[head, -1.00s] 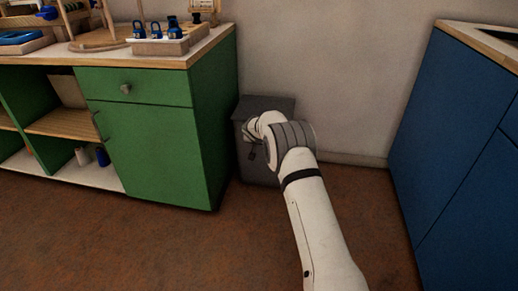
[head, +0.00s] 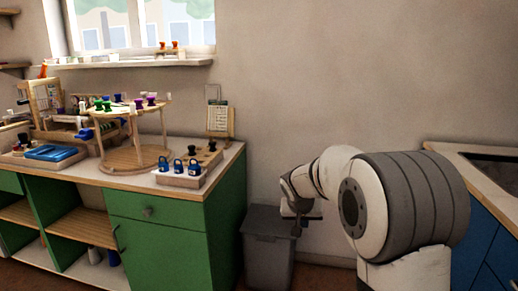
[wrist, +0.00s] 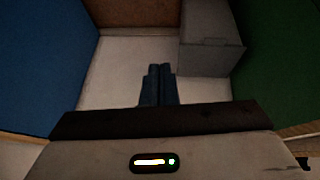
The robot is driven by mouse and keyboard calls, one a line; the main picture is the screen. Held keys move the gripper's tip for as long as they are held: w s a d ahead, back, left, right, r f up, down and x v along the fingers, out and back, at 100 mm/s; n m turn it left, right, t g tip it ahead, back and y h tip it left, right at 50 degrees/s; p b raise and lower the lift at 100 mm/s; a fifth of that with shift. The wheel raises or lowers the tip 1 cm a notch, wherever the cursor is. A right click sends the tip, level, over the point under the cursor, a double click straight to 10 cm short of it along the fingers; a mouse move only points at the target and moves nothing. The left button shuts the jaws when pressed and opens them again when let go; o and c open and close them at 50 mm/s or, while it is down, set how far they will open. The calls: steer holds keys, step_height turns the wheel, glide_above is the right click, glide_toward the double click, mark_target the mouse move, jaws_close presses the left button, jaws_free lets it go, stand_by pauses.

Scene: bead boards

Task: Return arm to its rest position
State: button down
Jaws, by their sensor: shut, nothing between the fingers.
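My arm reaches in from the right of the head view, its white and grey elbow large in front. My gripper (head: 297,229) hangs at the arm's far end, small and dark in front of the wall, at the top of the grey bin. In the wrist view my gripper (wrist: 160,70) shows two dark fingers side by side with no gap and nothing between them. Beyond them is pale floor or wall; I cannot tell which.
A grey bin (head: 268,262) stands beside the green cabinet (head: 160,240). Its wooden top holds a tiered bead stand (head: 133,160), a block with blue padlocks (head: 184,178) and a blue tray (head: 52,153). A blue cabinet (head: 483,240) with a sink is at right.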

steer(key=s+d+r+g+p, duration=0.1)
steer(key=s+d+r+p, duration=0.2)
steer(key=s+r+p, duration=1.1)
steer(key=s+r+n+y+p, duration=0.1)
steer(key=s+r, duration=0.3)
steer(key=s, duration=0.6)
steer(key=s+a+r+n+g+y+p, duration=0.1)
steer(key=s+r+p, duration=0.3)
steer(key=s, duration=0.6)
steer(key=shift+a+r+g, duration=0.2)
steer(key=shift+r+g, duration=0.1)
steer(key=shift+r, duration=0.25)
